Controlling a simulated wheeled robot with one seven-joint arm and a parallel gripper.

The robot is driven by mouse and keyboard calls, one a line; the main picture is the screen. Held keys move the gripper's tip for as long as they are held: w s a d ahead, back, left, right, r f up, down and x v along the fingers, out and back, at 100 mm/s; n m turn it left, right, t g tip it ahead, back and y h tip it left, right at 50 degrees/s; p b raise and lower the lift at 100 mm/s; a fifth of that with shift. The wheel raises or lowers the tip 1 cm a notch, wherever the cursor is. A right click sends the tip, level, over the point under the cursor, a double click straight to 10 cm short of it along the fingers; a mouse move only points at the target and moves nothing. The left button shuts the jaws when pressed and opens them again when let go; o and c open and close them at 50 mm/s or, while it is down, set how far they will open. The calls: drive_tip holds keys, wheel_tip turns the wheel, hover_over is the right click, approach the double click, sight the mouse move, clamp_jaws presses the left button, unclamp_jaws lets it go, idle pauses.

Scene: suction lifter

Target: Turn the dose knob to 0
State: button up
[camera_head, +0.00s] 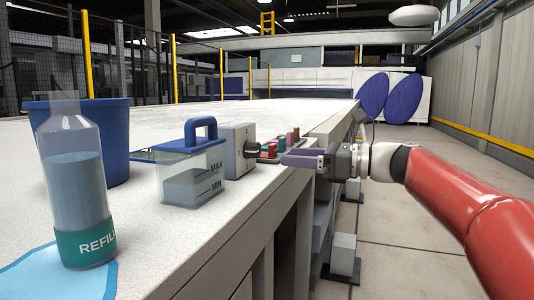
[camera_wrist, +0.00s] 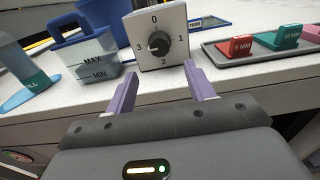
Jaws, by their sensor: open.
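The dose knob (camera_wrist: 159,44) is a round black knob on the front of a light grey box (camera_wrist: 176,20), marked 0 at the top, 1 right, 2 bottom and 3 left. Its pale pointer mark appears turned towards the 3. In the head view the knob (camera_head: 251,148) is seen from the side, sticking out of the box (camera_head: 236,140). My gripper (camera_wrist: 160,73) is open and empty, its two purple fingers spread below and in front of the knob, apart from it. In the head view my gripper (camera_head: 287,159) is right of the knob.
A clear tank with a blue lid (camera_head: 190,165) stands left of the box. A refill bottle (camera_head: 76,190) and blue bucket (camera_head: 118,130) are further left. A tray of coloured blocks (camera_wrist: 262,46) lies to the right. The counter edge (camera_head: 240,240) runs beneath my gripper.

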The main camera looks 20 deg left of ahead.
sight(259, 151)
drive_tip(key=a, duration=0.7)
drive_tip(key=shift+w+a+r+p, duration=0.2)
drive_tip(key=shift+w+a+p, duration=0.1)
drive_tip(key=shift+w, duration=0.1)
drive_tip(key=shift+c, duration=0.2)
drive_tip(key=c, duration=0.9)
